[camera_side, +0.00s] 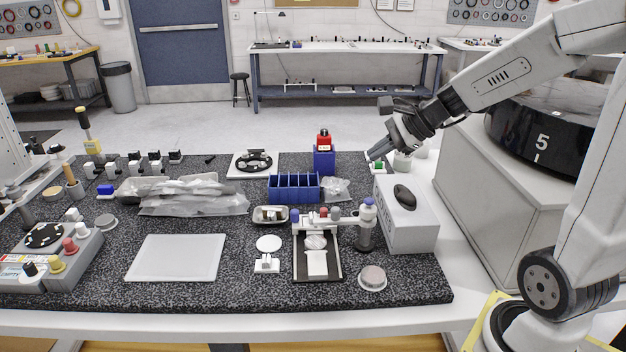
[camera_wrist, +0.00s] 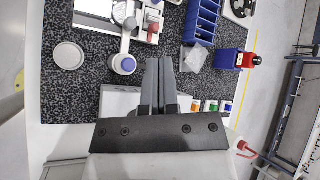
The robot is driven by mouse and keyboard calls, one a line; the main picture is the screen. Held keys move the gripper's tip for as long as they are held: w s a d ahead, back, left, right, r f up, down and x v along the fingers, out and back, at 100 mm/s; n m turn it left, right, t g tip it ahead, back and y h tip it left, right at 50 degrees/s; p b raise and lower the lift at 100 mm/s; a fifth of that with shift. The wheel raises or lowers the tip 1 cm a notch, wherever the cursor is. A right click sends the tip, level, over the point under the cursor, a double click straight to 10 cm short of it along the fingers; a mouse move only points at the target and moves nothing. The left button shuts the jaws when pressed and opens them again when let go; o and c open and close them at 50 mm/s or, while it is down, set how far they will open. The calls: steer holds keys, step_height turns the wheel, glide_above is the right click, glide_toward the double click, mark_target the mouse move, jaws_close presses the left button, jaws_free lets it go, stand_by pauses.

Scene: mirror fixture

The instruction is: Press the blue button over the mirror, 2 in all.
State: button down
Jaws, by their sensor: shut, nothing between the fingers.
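A post with a blue-violet cap (camera_side: 368,204) stands at the bar's right end; the cap also shows in the wrist view (camera_wrist: 124,64). My gripper (camera_side: 372,157) is shut and empty, behind the fixture and to its right, apart from it. The wrist view shows its closed fingers (camera_wrist: 158,62).
A white box (camera_side: 407,228) with a black mouse-like item stands right of the fixture. A blue divided bin (camera_side: 294,188) and a blue holder with a red bottle (camera_side: 324,145) stand behind. A round silver disc (camera_side: 372,278) lies right of the tray.

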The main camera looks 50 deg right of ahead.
mark_target(373, 200)
steer(key=shift+f, duration=3.95)
steer(key=shift+f, duration=0.2)
steer(key=shift+f, duration=0.25)
steer(key=shift+f, duration=0.55)
steer(key=shift+r, duration=0.15)
stand_by(0.5)
steer(key=shift+r, duration=0.85)
steer(key=shift+r, duration=0.1)
steer(key=shift+r, duration=2.4)
